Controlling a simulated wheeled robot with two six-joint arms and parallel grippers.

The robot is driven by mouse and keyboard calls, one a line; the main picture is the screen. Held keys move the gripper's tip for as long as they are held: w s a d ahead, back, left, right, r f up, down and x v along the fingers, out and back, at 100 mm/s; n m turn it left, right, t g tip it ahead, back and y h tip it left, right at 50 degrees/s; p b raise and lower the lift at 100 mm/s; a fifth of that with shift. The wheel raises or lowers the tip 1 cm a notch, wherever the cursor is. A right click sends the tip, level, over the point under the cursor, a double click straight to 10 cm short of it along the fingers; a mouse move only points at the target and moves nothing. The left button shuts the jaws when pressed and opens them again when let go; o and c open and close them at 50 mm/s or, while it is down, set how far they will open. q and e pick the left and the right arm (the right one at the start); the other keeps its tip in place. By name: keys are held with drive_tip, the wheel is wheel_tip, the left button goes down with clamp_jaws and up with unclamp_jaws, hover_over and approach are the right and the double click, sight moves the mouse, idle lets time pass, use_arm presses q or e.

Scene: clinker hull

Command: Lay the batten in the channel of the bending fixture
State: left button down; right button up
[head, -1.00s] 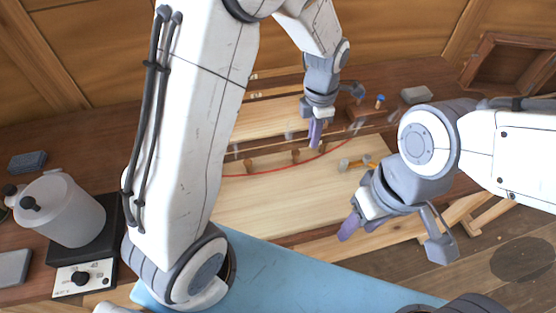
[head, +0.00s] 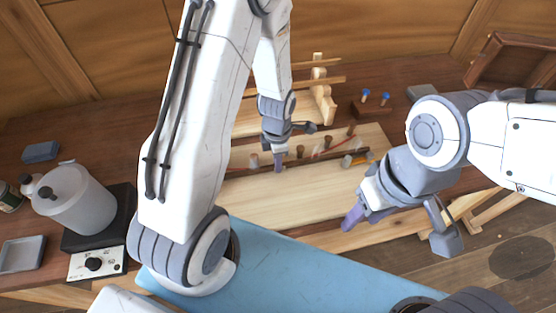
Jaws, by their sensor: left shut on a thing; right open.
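The bending fixture (head: 290,203) is a pale board with several pegs and a red curved line, on the bench in the middle of the head view. A thin dark brown batten (head: 246,171) stretches across it among the pegs. My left gripper (head: 280,165) points down and is shut on the batten near its middle. Whether the batten rests in the channel or hangs just above it I cannot tell. My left arm hides the fixture's left end. My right gripper (head: 365,216) is open and empty, in front of the fixture's right part.
A wooden rack (head: 325,100) with pale strips stands behind the fixture. A small block with blue-topped pins (head: 372,108) is to its right. A white pot (head: 75,205) sits on a hot plate (head: 97,262) at left. A blue surface (head: 290,270) lies in front.

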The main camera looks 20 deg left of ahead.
use_arm(q)
drive_tip(key=shift+f, duration=0.2)
drive_tip(key=c, duration=0.9)
unclamp_jaws()
drive_tip(key=shift+r, duration=0.1)
drive_tip(key=shift+r, duration=0.1)
wheel_tip(320, 180, up, 12)
drive_tip(key=f+b, duration=0.1)
drive_tip(key=s+d+r+m, duration=0.3)
drive_tip(key=s+m, duration=0.3)
drive_tip(key=m, duration=0.4)
drive_tip(key=s+d+r+m, duration=0.2)
drive_tip(key=s+d+m, duration=0.3)
drive_tip(key=m, duration=0.6)
drive_tip(key=s+d+r+m+h, duration=0.1)
drive_tip(key=s+d+r+m, duration=0.2)
drive_tip(key=s+m, duration=0.4)
drive_tip(key=d+m, duration=0.1)
drive_tip(key=m, duration=0.3)
drive_tip(key=shift+d+r, duration=0.3)
drive_tip(key=shift+d, duration=0.05)
